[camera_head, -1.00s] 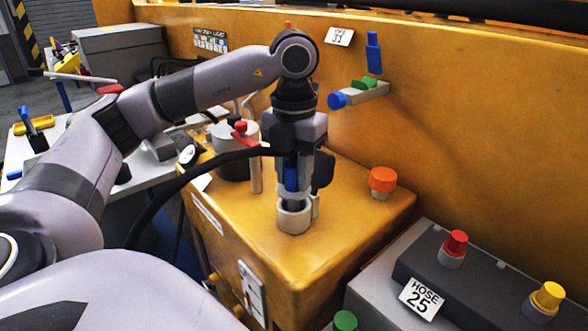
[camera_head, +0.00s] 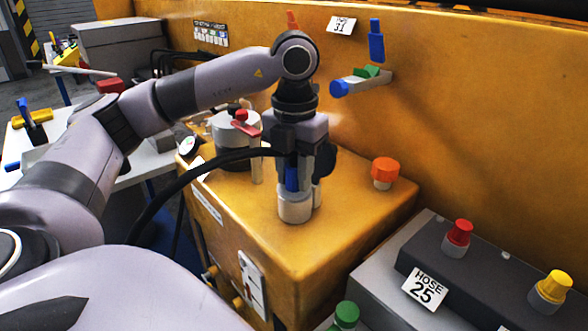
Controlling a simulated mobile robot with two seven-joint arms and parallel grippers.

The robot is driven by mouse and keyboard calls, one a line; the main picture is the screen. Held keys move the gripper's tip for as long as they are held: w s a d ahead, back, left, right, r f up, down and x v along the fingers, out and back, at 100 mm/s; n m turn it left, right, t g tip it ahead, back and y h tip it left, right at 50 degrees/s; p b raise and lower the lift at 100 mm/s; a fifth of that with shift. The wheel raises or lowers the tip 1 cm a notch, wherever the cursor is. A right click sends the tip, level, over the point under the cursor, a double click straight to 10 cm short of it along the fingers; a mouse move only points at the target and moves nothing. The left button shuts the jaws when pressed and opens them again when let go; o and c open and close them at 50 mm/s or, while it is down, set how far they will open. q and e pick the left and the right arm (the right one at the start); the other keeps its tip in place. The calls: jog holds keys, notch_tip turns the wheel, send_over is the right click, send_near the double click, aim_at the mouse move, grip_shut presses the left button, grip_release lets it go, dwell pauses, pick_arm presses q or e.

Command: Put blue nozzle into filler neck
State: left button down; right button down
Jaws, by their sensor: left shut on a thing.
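My left gripper (camera_head: 300,172) points straight down over the yellow tank top and is shut on the blue nozzle (camera_head: 292,179). A black hose (camera_head: 205,164) runs from the nozzle to the left. The filler neck (camera_head: 295,208) is a pale upright ring on the tank top, directly below the gripper. The nozzle stands upright, and its blue body is close above the neck's rim. Its lower end is hidden by the rim and appears to be inside the neck. My right gripper is not in view.
An orange cap (camera_head: 384,171) sits on the tank top right of the neck. A grey pot with a red-handled valve (camera_head: 241,127) stands behind left. A blue-and-green valve (camera_head: 361,80) juts from the yellow wall. A dark box (camera_head: 470,270) with red and yellow caps is at right.

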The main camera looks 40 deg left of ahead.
pick_arm(q)
jog(key=shift+f, duration=0.4)
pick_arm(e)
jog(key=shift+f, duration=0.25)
pick_arm(q)
jog(key=c, duration=0.7)
grip_release()
jog(key=shift+r, duration=0.15)
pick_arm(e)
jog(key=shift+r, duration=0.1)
pick_arm(q)
jog(key=shift+r, duration=0.45)
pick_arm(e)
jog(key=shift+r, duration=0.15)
pick_arm(q)
notch_tip(320, 180, up, 6)
jog(key=p, duration=0.5)
jog(key=shift+f, duration=0.15)
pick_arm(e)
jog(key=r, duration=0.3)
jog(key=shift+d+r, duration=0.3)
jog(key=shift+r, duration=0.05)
pick_arm(q)
jog(key=shift+r+p, duration=0.65)
jog(key=shift+r, duration=0.05)
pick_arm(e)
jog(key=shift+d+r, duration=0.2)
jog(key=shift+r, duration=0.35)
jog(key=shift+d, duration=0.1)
